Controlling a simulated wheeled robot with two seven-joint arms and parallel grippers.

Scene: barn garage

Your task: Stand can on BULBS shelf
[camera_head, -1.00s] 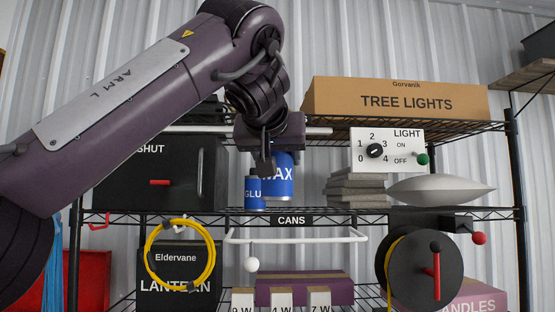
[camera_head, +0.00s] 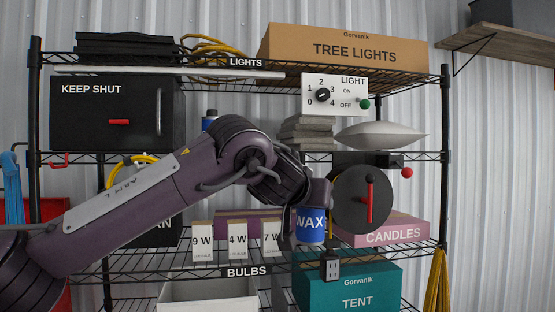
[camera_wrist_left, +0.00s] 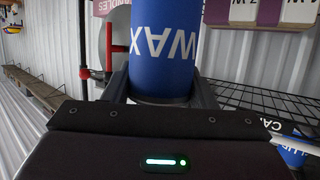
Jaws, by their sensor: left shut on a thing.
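The blue WAX can (camera_head: 310,231) is upright at the level of the BULBS shelf (camera_head: 300,262), right of the bulb boxes. My left gripper (camera_head: 300,208) is shut on it. In the left wrist view the can (camera_wrist_left: 162,45) fills the space between the two fingers (camera_wrist_left: 160,88), its lettering upside down. I cannot tell whether its base touches the wire shelf. My right gripper is not in view.
Small bulb boxes (camera_head: 238,240) stand left of the can. A pink CANDLES box (camera_head: 395,235) and a black reel (camera_head: 350,200) are to its right. A teal TENT box (camera_head: 345,290) is below. A blue can (camera_head: 210,117) stands on the shelf above, partly behind my arm.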

